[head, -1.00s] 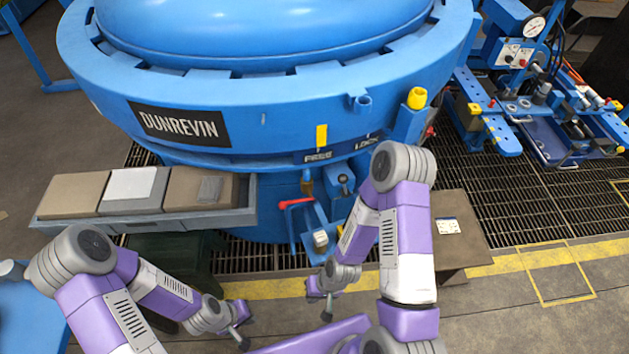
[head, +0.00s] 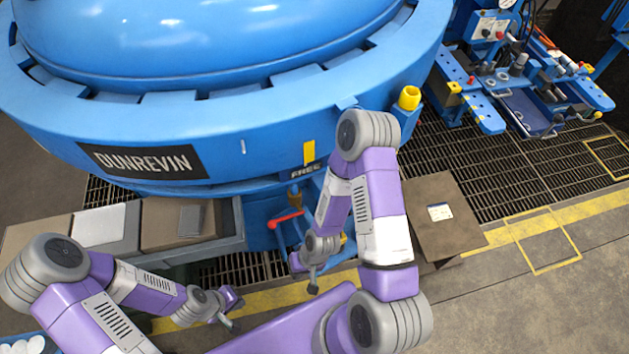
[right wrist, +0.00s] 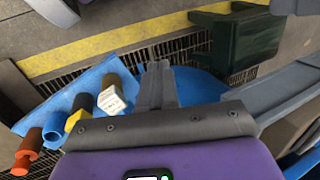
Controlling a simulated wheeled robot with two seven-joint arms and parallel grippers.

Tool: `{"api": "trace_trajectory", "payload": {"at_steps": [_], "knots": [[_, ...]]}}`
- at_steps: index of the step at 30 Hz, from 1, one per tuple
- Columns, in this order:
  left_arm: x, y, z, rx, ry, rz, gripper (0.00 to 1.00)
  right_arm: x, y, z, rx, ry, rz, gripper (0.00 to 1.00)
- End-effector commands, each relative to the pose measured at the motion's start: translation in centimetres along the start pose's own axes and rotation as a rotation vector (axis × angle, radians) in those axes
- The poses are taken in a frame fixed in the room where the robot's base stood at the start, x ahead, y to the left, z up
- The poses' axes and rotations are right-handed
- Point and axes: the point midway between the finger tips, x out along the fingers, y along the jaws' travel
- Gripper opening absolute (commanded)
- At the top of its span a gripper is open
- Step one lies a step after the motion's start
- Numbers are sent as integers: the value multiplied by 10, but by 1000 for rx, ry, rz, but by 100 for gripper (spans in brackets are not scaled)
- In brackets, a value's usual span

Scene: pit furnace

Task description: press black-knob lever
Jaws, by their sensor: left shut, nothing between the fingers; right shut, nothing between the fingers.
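The black-knob lever cannot be made out in the head view; my right arm covers the furnace front right of the FREE label (head: 306,172). A brown-knobbed lever (head: 295,196) and a red-handled lever (head: 286,218) show left of that arm. My right gripper (head: 313,284) is shut and empty, in front of and below these levers. In the right wrist view its fingers (right wrist: 158,85) are right of a row of fittings, including a white block (right wrist: 111,100) and a dark cylinder with a yellow end (right wrist: 78,111). My left gripper (head: 232,318) is shut and empty, lower left.
The big blue furnace (head: 230,113) fills the upper left. A grey tray (head: 229,240) with boxes is at left. A brown table (head: 430,200) stands right of my right arm, with floor grating (head: 500,175) beyond. A dark green object (right wrist: 245,38) shows in the right wrist view.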

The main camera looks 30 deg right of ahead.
Motion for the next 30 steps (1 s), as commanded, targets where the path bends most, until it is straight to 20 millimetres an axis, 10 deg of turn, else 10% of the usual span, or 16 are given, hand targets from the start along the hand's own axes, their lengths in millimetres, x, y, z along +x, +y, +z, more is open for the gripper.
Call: {"api": "trace_trajectory", "payload": {"at_steps": [11,20,30], "knots": [[3,-2,1,-1,-2,0,0,1,-10,3,-110,-48,-16,0],[23,-9,0,-1,-2,0,0,-16,-26,13,-967,-411,85,0],[43,-16,-1,-1,-2,0,0,-111,-18,-87,-1740,-777,775,0]]}}
